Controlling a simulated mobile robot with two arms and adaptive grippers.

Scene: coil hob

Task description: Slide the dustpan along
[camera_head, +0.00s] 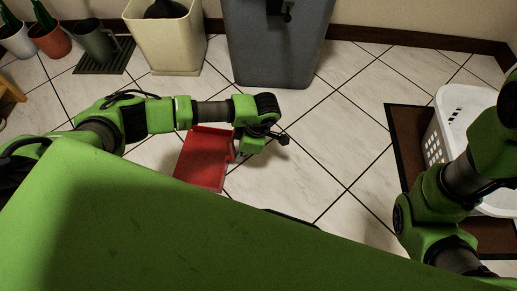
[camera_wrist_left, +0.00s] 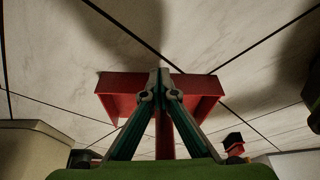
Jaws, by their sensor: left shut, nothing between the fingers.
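The red dustpan (camera_head: 204,160) lies on the tiled floor, left of the middle in the head view, partly covered by my left arm and by my green body in front. My left gripper (camera_head: 279,137) is low over the floor at the dustpan's right side. In the left wrist view the dustpan (camera_wrist_left: 122,86) spreads behind the fingers, and a red strip shows between them. The left gripper (camera_wrist_left: 160,88) is shut and empty, its tips together in front of the dustpan. I cannot tell whether they touch it. My right arm shows at the right, but its gripper does not.
A grey bin (camera_head: 275,45) and a cream bin (camera_head: 166,42) stand along the back wall. A watering can (camera_head: 95,40) and potted plants (camera_head: 48,38) are at the back left. A white basket (camera_head: 462,112) stands on a dark mat (camera_head: 404,135) at the right. Middle floor is clear.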

